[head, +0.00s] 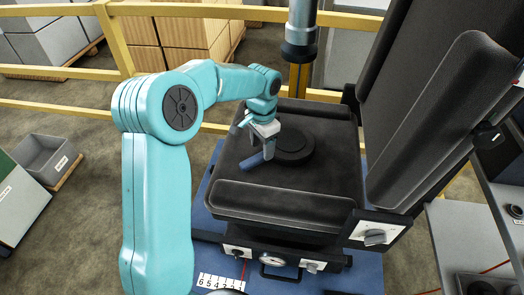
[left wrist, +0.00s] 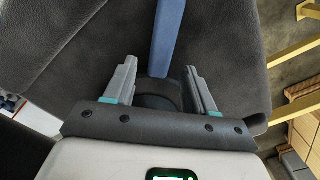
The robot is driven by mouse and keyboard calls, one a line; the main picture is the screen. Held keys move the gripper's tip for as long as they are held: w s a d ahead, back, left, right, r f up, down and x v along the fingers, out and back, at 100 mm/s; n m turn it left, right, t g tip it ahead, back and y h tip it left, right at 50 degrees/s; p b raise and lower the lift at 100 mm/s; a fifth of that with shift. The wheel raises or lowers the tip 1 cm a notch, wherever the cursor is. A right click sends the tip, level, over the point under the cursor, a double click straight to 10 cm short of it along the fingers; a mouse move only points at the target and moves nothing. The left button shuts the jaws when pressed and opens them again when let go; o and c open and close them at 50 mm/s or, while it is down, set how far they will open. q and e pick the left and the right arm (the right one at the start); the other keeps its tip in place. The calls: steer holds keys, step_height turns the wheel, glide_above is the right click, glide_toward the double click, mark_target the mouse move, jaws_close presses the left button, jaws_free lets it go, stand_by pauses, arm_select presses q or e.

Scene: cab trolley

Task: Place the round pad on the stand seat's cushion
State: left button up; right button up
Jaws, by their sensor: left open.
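The round pad (head: 295,145), a black disc with a smaller raised disc on top, lies on the dark grey cushion (head: 325,185) of the stand seat, toward its back. A blue handle (head: 252,162) points from the pad toward the lower left; it also shows in the left wrist view (left wrist: 164,40). My left gripper (head: 268,152) is low over the handle beside the pad. In the left wrist view its two fingers (left wrist: 159,70) are apart, one on each side of the handle, with gaps visible. Part of the pad is hidden by the gripper. My right gripper is not in view.
A tall padded backrest (head: 430,110) rises right of the seat. Yellow rails (head: 60,105) run behind and left. A control box (head: 375,232) sits at the seat's front right corner. A grey bin (head: 45,158) is far left.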

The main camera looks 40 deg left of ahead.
arm_select(q)
step_height(320, 180, up, 9)
steer(key=shift+p, duration=0.4)
